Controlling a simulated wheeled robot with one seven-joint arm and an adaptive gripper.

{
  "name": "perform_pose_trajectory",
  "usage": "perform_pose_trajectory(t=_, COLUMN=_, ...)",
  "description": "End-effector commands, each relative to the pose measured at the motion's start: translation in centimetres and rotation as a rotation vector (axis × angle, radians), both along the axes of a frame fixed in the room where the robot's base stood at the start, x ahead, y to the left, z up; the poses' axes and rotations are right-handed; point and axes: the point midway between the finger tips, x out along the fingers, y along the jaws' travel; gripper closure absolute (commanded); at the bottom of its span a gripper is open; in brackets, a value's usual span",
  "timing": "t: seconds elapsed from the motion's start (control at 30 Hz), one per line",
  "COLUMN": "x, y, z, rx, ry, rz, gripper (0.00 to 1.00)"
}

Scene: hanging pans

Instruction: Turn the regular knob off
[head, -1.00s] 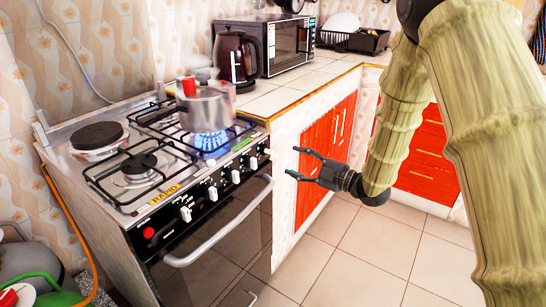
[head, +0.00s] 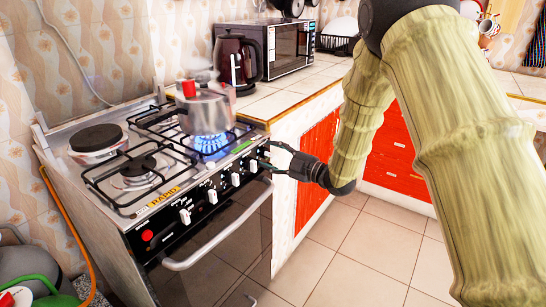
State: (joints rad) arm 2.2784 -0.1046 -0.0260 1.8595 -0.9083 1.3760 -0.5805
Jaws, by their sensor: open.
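The stove (head: 122,215) stands at the left, with a row of white knobs on its black front panel. The knobs include one near the left (head: 185,216), one in the middle (head: 212,196) and others toward the right (head: 236,180). No readable label shows which is the regular knob.
The oven door handle (head: 215,228) juts out below the knobs. A tiled counter (head: 275,99) with a kettle (head: 236,62) and microwave (head: 280,45) lies behind. Red cabinets (head: 317,165) are right of the stove. The tiled floor in front is clear.

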Motion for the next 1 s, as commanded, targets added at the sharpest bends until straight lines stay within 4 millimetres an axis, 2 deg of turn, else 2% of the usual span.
perform_pose_trajectory(t=0.07, x=-0.01, y=-0.01, z=0.0, rx=0.0, ry=0.0, rz=0.0, gripper=0.51)
perform_pose_trajectory(t=0.3, x=-0.02, y=-0.02, z=-0.01, rx=0.0, ry=0.0, rz=0.0, gripper=0.94)
perform_pose_trajectory(t=0.67, x=-0.01, y=-0.08, z=0.23, rx=0.026, ry=0.035, rz=-0.001, gripper=0.94)
perform_pose_trajectory(t=1.0, x=-0.01, y=-0.1, z=0.53, rx=0.159, ry=0.223, rz=-0.001, gripper=0.94)
